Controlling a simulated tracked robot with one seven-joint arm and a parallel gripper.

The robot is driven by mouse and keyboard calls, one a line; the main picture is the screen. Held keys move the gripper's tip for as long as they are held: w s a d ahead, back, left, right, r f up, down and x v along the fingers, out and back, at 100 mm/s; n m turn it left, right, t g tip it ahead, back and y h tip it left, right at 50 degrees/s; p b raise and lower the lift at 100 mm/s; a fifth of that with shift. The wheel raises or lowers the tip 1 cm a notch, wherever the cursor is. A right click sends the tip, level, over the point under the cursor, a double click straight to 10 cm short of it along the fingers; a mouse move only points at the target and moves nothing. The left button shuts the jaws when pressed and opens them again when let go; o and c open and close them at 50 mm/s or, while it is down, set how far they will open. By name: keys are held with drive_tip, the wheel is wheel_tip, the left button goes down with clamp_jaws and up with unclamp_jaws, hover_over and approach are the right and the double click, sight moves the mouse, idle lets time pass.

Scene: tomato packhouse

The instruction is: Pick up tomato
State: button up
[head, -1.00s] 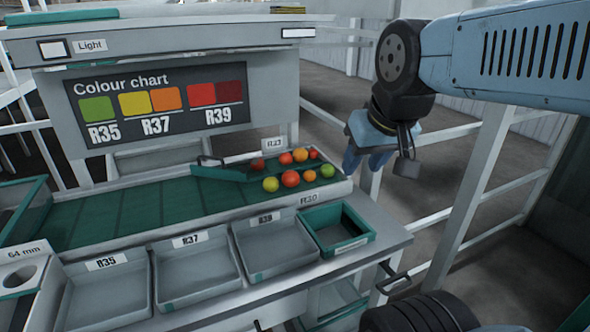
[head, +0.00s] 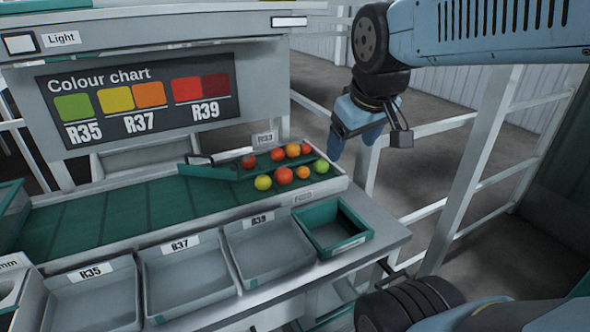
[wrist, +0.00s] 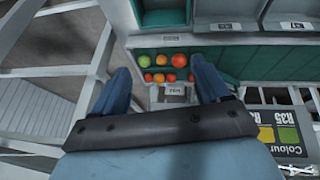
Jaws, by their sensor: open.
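Several tomatoes lie loosely in two rows at the right end of the green sorting surface (head: 120,206). The near row has a yellow-green one (head: 263,183), an orange-red one (head: 284,174), an orange one (head: 302,172) and a green one (head: 321,166). The far row is red to orange, with a red tomato (head: 249,160) at its left. My gripper (head: 354,146) is open and empty, to the right of the tomatoes and apart from them. In the wrist view its blue fingers (wrist: 160,72) spread wide, with the tomatoes (wrist: 162,77) seen between them.
Grey trays marked R35 (head: 70,322), R37 (head: 160,312) and R39 (head: 240,283) line the front, with a green-rimmed crate (head: 356,243) at their right. A green diverter bar (head: 208,172) lies left of the tomatoes. The colour chart panel (head: 140,100) stands behind. White railings (head: 465,190) stand at right.

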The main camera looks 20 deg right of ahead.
drive_tip(key=w+f+n+g+h, duration=0.1)
drive_tip(key=w+f+n+h, duration=0.15)
drive_tip(key=w+n, duration=0.9)
drive_tip(key=n+g, duration=0.1)
drive_tip(key=n, duration=1.2)
approach(302, 169)
drive_tip(key=x, duration=0.5)
drive_tip(key=shift+s+f, duration=0.1)
drive_tip(key=shift+s, duration=0.25)
drive_tip(key=shift+w+x, duration=0.15)
drive_tip(key=shift+x, duration=1.2)
drive_tip(key=shift+w+x, duration=0.15)
drive_tip(key=shift+x, duration=1.15)
drive_tip(key=shift+a, duration=0.1)
drive_tip(key=c, duration=0.9)
